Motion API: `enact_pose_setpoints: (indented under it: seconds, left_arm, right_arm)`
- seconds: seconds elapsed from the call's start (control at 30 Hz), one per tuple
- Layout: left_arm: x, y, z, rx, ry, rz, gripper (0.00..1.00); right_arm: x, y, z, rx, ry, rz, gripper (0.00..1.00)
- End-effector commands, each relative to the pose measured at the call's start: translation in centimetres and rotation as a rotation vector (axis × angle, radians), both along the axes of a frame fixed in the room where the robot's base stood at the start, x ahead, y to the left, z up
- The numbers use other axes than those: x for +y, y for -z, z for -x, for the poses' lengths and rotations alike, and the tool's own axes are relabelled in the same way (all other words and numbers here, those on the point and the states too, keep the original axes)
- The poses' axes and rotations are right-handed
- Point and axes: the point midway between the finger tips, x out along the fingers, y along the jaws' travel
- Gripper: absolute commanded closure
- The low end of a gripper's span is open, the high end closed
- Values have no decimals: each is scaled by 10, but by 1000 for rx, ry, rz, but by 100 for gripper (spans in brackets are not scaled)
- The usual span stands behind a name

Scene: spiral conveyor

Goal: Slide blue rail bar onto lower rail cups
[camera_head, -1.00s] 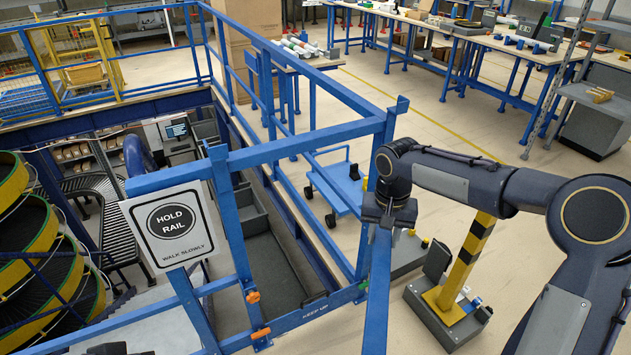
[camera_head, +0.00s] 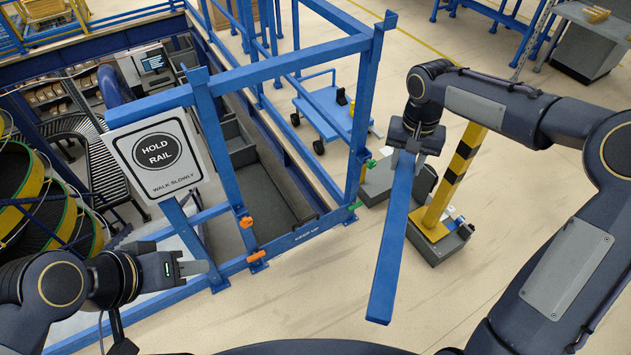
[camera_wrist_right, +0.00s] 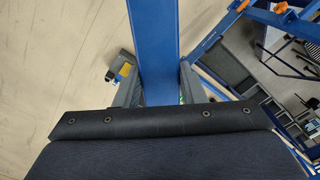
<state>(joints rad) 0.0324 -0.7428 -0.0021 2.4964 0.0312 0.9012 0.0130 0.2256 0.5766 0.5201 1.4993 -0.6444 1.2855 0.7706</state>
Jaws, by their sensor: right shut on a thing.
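The blue rail bar (camera_head: 391,245) is held near its far end by my right gripper (camera_head: 405,160). It slants toward the camera, right of the gate frame and apart from its posts. In the right wrist view the bar (camera_wrist_right: 153,45) runs between both fingers. Orange cups sit on the left post, with the lower orange cup (camera_head: 257,256) below the upper one (camera_head: 246,222). Green cups sit on the right post, the upper (camera_head: 371,163) and lower (camera_head: 355,206). My left gripper (camera_head: 194,267) is at lower left, near the left post, its jaw opening unclear.
A HOLD RAIL sign (camera_head: 158,152) hangs on the left of the blue frame. A yellow-black post on a grey base (camera_head: 438,240) stands just right of the bar. A blue cart (camera_head: 325,112) is behind. The floor at lower right is clear except for my arm.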

Motion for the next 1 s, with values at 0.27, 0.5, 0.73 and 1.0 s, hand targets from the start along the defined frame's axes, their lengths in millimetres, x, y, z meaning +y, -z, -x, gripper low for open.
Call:
enact_pose_setpoints:
  seconds: [0.27, 0.5, 0.73, 1.0]
  left_arm:
    - [0, 0, 0, 0, 0, 0, 64]
    - [0, -1, 0, 0, 0, 0, 64]
    - [0, -15, 0, 0, 0, 0, 64]
    - [0, -35, 0, 0, 0, 0, 64]
  right_arm:
    - [0, -2, -1, -3, 0, -1, 83]
    - [0, -3, -1, -3, 0, -1, 90]
    - [0, -17, -1, -3, 0, -1, 90]
    - [0, -37, -1, -3, 0, -1, 90]
